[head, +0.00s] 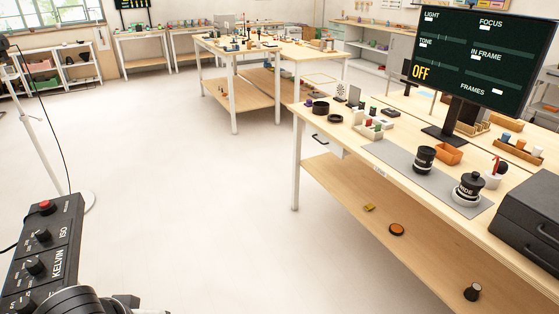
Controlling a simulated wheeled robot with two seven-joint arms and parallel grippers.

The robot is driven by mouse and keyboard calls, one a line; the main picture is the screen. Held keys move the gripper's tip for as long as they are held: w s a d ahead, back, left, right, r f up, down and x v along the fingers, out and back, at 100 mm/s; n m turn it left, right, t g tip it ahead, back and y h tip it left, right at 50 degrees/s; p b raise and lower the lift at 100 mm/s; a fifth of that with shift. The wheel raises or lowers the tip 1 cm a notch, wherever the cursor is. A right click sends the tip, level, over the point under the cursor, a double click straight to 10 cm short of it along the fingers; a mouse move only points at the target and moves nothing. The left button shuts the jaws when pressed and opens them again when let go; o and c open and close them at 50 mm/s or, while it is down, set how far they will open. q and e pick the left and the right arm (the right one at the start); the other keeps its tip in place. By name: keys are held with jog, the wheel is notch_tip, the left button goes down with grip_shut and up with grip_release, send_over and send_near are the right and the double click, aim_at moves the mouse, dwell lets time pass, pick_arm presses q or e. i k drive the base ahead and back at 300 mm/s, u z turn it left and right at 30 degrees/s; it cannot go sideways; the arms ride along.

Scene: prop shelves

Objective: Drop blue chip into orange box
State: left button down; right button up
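The orange box (449,154) is a small open-topped tray on the near right workbench, behind the grey mat and beside a black lens. I cannot make out a chip that is clearly blue. A small blue item (507,138) stands at the wooden tray right of the monitor stand, but it looks more like a short cylinder than a chip.
The workbench holds a grey mat (392,156), a lens (424,158), another lens (468,188), a monitor (470,55) and a dark case (525,215). A control panel (45,250) stands at lower left. The middle floor (190,180) is clear.

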aim_at(442, 157)
jog(key=i, duration=2.85)
jog(key=z, duration=3.15)
jog(key=i, duration=0.95)
jog(key=u, duration=0.05)
